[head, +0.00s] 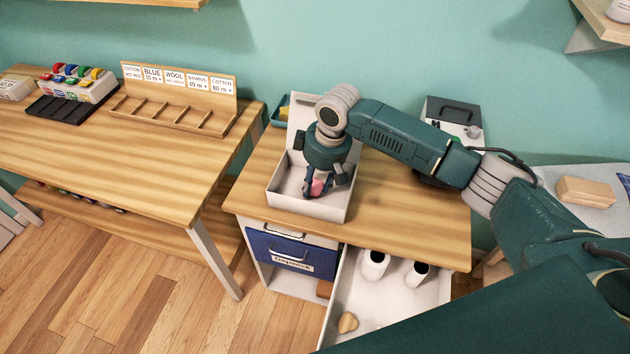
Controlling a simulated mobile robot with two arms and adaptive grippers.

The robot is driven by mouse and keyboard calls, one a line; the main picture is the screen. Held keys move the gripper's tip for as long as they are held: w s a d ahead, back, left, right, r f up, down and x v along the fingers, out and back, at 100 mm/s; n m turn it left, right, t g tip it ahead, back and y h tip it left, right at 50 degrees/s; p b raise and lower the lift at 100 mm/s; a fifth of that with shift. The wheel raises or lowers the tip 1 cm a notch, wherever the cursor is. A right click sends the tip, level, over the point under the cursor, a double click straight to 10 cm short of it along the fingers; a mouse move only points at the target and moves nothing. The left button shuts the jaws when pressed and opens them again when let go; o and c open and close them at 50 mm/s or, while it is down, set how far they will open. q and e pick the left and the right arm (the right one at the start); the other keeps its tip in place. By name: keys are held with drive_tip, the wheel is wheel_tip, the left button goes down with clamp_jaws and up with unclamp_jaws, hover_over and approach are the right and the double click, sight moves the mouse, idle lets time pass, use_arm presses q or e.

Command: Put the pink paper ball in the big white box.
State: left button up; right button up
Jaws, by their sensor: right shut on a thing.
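The big white box (285,202) stands open on the wooden cabinet top, its lid raised at the back. My right gripper (318,192) points down into the box from above. It is shut on the pink paper ball (318,187), which shows between the fingers, inside the outline of the box. I cannot tell whether the ball touches the box floor. My right arm hides part of the box's back and lid. My left gripper is not in view.
A drawer (385,300) below the top is pulled out, with two white rolls and a tan lump inside. A grey machine (455,115) stands behind my right arm. A wooden table (150,155) with a divided rack (175,112) is at left. The cabinet top is clear right of the box.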

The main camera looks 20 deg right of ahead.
drive_tip(key=o, duration=0.7)
drive_tip(key=shift+f, duration=0.1)
wheel_tip(320, 180, up, 12)
drive_tip(key=s+d+b, duration=0.1)
drive_tip(key=shift+s+d, duration=0.3)
